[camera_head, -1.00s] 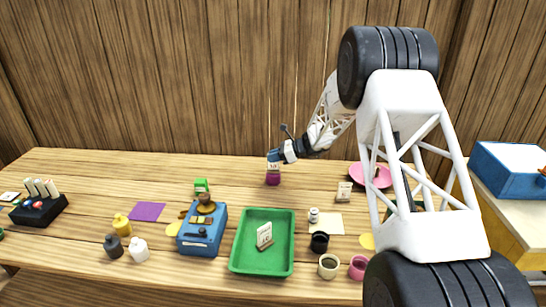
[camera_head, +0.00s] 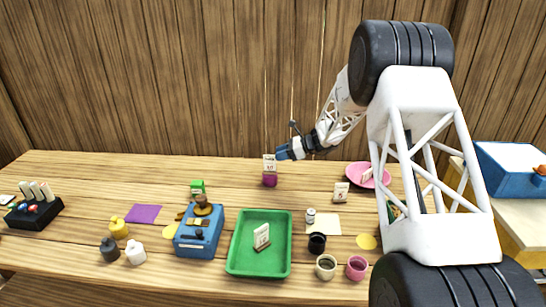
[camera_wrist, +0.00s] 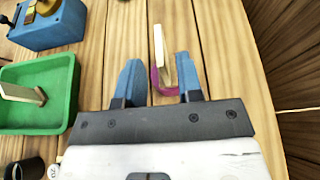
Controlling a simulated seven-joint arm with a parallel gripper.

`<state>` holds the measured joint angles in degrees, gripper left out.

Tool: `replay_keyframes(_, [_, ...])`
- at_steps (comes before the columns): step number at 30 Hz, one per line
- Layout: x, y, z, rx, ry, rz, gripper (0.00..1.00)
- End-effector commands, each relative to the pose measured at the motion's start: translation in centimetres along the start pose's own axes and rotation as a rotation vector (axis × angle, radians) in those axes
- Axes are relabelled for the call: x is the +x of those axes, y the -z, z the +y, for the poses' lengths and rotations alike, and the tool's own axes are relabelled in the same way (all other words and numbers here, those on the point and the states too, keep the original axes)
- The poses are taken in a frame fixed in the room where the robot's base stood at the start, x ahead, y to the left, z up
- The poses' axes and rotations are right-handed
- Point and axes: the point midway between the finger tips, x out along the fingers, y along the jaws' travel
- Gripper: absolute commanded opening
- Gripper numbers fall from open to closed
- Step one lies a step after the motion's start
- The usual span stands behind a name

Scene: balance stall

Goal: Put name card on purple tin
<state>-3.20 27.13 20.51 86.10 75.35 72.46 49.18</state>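A small white name card (camera_head: 269,163) with a tan base stands on top of the purple tin (camera_head: 270,180) at the back middle of the table. My gripper (camera_head: 283,153) is just right of the card in the head view. In the wrist view my gripper's two blue fingers (camera_wrist: 160,62) are spread apart, with the card (camera_wrist: 159,45) and the curved rim of the purple tin (camera_wrist: 154,82) showing in the gap. Neither finger appears to touch the card. Part of the tin is hidden by the card and fingers.
A green tray (camera_head: 235,267) holding another card (camera_head: 261,236) is in front. A blue box-shaped device (camera_head: 190,241) stands left of it. Another card (camera_head: 341,192) and a pink plate (camera_head: 355,170) are at right. The table left of the tin is mostly clear.

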Motion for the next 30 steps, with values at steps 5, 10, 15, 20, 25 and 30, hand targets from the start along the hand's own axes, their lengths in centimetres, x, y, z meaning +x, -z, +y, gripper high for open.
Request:
replay_keyframes(5, [-3.1,0.0,0.0,-0.001,0.003,0.0,0.33])
replay_keyframes(10, [-5.3,-0.1,0.0,-0.001,0.002,0.0,0.33])
replay_keyframes(15, [-6.7,0.0,0.0,0.0,0.001,0.0,0.33])
replay_keyframes(20, [-7.0,0.0,0.0,0.0,0.0,0.0,0.33])
replay_keyframes(25, [-7.1,0.0,0.0,0.0,0.0,0.0,0.33])
replay_keyframes(30, [-7.1,0.0,0.0,0.0,0.0,0.0,0.33])
